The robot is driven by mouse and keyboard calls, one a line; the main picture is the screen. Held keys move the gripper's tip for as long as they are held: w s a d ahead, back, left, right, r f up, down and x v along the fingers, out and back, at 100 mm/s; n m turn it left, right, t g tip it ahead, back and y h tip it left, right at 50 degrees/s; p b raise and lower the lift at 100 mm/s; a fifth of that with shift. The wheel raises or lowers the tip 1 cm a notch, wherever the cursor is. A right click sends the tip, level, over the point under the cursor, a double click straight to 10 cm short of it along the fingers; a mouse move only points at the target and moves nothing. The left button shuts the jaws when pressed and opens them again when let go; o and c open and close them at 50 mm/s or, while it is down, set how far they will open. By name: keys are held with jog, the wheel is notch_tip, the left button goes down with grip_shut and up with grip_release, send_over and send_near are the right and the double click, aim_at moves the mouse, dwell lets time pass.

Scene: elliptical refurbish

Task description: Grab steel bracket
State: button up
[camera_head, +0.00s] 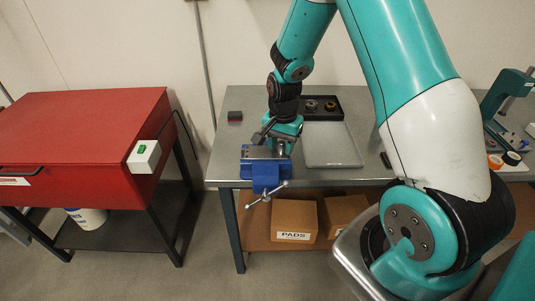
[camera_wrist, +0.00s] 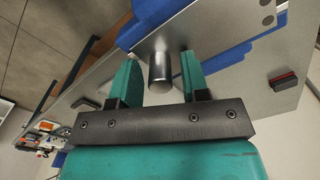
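The steel bracket (camera_wrist: 205,35) is a flat grey plate with holes and a short round steel post (camera_wrist: 160,70). In the head view the bracket (camera_head: 258,153) lies at the top of the blue vise (camera_head: 264,178) at the table's front left edge. My gripper (camera_wrist: 158,72) is open, with one teal finger on each side of the post and a visible gap on both sides. In the head view my gripper (camera_head: 284,146) points down at the vise, and the fingertips are partly hidden.
A grey metal tray (camera_head: 332,148) lies right of the vise, with a black bin (camera_head: 323,107) of round parts behind it. A small red and black block (camera_head: 235,116) sits at the back left. A red cabinet (camera_head: 75,140) stands left, across a floor gap.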

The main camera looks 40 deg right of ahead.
grip_shut()
jog(key=shift+r, duration=0.1)
